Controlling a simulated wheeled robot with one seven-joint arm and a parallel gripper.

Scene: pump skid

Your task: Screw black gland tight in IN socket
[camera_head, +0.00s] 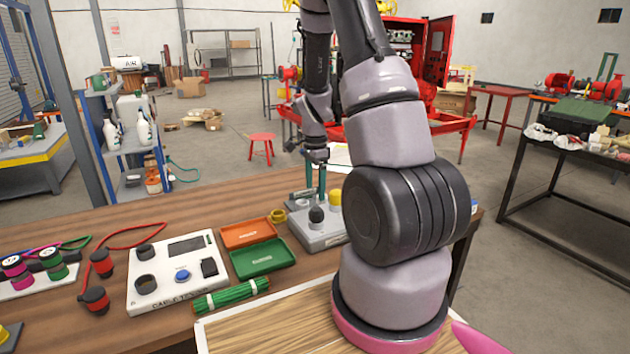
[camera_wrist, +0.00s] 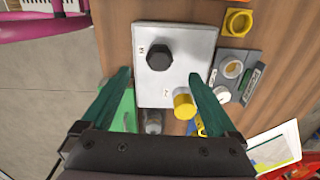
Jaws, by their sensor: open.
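A light grey box (camera_head: 320,241) stands on the bench, and its top plate shows in the wrist view (camera_wrist: 190,43). The black gland (camera_wrist: 159,54) has a hex head and sits upright on the plate beside a small mark too small to read. It also shows in the head view (camera_head: 316,214). A yellow cylindrical part (camera_wrist: 184,105) stands at the plate's other marked spot. My gripper (camera_wrist: 159,75) is open, with its teal fingers spread wide over the plate and nothing between the tips. In the head view its fingers (camera_head: 316,180) point down above the box, apart from the gland.
Orange (camera_head: 248,232) and green (camera_head: 258,258) trays, a cable tester (camera_head: 172,280) and a green cable bundle (camera_head: 231,295) lie left of the box. A yellow ring part (camera_wrist: 238,21) and a grey block (camera_wrist: 236,74) lie close to the plate.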

